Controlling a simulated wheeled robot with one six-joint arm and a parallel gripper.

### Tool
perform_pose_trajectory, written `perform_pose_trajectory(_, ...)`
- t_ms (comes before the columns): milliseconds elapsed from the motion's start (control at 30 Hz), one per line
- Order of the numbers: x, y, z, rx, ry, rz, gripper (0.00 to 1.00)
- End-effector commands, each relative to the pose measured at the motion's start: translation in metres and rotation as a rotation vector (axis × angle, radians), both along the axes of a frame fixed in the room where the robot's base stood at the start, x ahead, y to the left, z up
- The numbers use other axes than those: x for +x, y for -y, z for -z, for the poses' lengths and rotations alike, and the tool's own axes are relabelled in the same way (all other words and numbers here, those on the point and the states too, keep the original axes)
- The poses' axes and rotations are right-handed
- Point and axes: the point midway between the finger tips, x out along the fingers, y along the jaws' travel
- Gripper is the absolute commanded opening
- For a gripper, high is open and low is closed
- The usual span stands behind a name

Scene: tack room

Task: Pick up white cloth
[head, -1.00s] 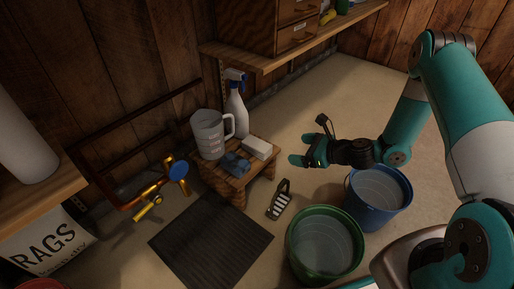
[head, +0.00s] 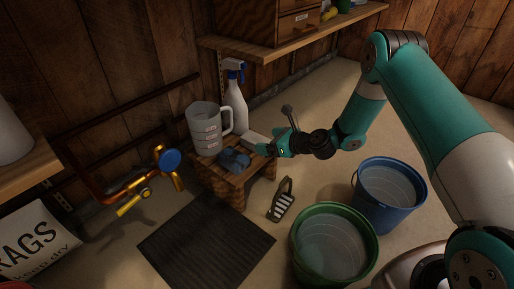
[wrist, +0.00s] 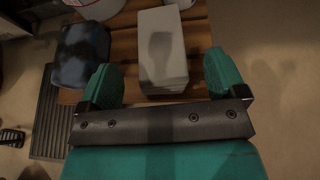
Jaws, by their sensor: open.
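The white cloth (head: 254,141) looks like a folded, pale block lying on the small wooden stool (head: 232,182). In the wrist view, the cloth (wrist: 163,45) lies between the lines of my two fingers, its near edge close to them. My gripper (head: 277,146) is at the right side of the stool top, beside the cloth, and hides part of it in the head view. In the wrist view, my gripper (wrist: 163,80) is open, with a teal finger on each side and no visible grip on the cloth.
A dark blue folded cloth (head: 235,160) lies close to the left. A measuring jug (head: 205,128) and a spray bottle (head: 235,100) stand behind on the stool. A brush (head: 281,200), green bucket (head: 335,245) and blue bucket (head: 389,193) are on the floor.

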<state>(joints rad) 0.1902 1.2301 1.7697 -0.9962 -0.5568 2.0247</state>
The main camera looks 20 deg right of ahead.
Motion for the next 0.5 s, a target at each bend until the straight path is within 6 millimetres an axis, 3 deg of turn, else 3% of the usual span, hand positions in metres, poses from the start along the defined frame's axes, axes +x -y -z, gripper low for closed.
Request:
perform_pose_trajectory(33, 0.005, -0.005, 0.01, -0.002, 0.005, -0.004, 0.9)
perform_pose_trajectory(200, 0.02, -0.018, 0.018, -0.002, 0.004, -0.005, 0.9)
perform_pose_trajectory(500, 0.029, -0.024, 0.017, -0.001, 0.001, -0.001, 0.9)
